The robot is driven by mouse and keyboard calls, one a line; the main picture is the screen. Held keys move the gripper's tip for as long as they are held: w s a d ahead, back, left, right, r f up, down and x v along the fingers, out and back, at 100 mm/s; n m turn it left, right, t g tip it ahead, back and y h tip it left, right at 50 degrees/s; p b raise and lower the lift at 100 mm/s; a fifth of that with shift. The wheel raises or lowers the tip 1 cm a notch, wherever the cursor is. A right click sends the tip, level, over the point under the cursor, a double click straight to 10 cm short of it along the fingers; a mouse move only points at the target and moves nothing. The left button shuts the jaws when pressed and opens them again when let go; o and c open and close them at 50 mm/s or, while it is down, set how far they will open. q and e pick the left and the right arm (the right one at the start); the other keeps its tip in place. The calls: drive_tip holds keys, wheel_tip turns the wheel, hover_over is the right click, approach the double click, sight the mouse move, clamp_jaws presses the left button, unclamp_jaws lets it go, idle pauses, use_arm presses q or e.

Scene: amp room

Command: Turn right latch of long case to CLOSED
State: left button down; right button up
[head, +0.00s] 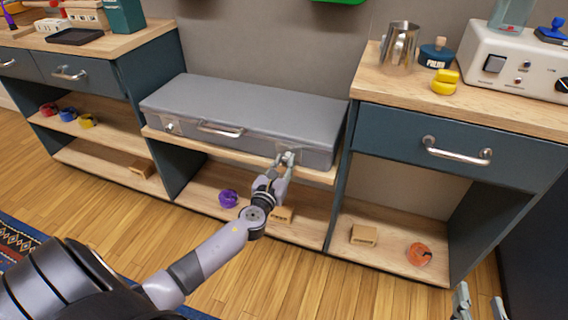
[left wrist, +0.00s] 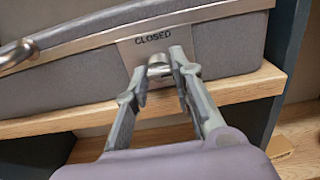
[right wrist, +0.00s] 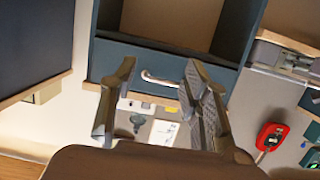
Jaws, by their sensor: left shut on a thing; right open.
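The long grey case (head: 245,108) lies shut on the middle shelf. Its handle (head: 221,130) is at the front, with the left latch (head: 170,127) at its left end. My left gripper (head: 285,160) is at the right end of the case front. In the left wrist view its fingers (left wrist: 160,68) are shut on the metal right latch (left wrist: 159,68), just below the word CLOSED on the latch plate (left wrist: 153,40). The latch's exact angle is hard to tell between the fingers. My right gripper (head: 480,305) is open and empty at the lower right; its fingers also show in the right wrist view (right wrist: 155,90).
The wooden shelf (head: 310,172) edge runs just under the case. Lower shelves hold a purple tape roll (head: 228,198), an orange roll (head: 419,254) and small wooden blocks (head: 364,235). A drawer cabinet (head: 445,150) stands close on the right.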

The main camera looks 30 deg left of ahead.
use_arm(q)
drive_tip(key=n+b, duration=0.2)
drive_tip(key=n, duration=0.5)
drive_tip(key=shift+n, duration=2.1)
drive_tip(key=n, duration=0.2)
drive_tip(key=shift+n, duration=0.3)
drive_tip(key=n, duration=0.2)
drive_tip(key=shift+n, duration=1.1)
use_arm(e)
wheel_tip(320, 180, up, 8)
drive_tip(key=a+t+y, duration=0.1)
drive_tip(key=t, duration=0.3)
drive_tip(key=shift+w+a+f+y, duration=0.15)
drive_tip(key=shift+w+f+y, duration=0.15)
drive_tip(key=shift+w, duration=0.15)
